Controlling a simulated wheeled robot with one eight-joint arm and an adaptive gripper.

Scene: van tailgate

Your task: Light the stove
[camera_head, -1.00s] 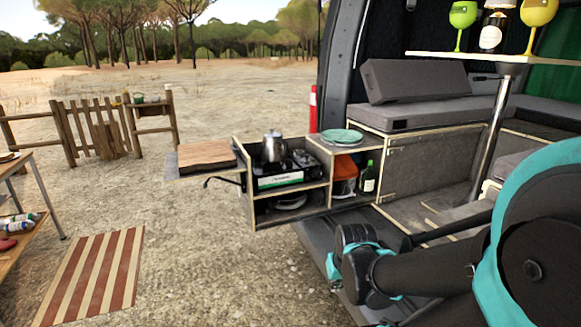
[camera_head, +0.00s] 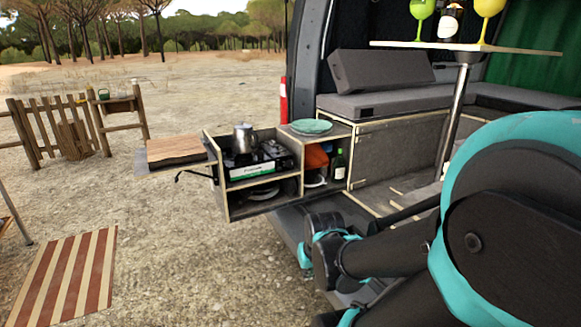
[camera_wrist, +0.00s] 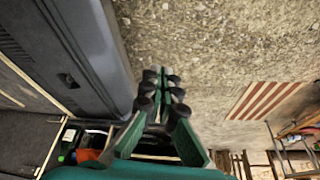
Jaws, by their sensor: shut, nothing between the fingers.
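The stove (camera_head: 250,170) is a small black camp stove with a green and white front strip. It sits in the upper bay of the pull-out kitchen box (camera_head: 223,195) at the van's tailgate. A silver kettle (camera_head: 243,139) stands on its left part. The knob and any flame are too small to make out. My gripper (camera_wrist: 161,86) is shut and empty in the wrist view, hanging over bare ground beside the van's bumper. It is apart from the stove. In the head view my arm fills the right side, and I cannot make out the fingers there.
A wooden board (camera_head: 176,150) juts left from the box. A table with glasses (camera_head: 466,47) is inside the van. Gravel before the box is clear, with a striped mat (camera_head: 68,275) at left.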

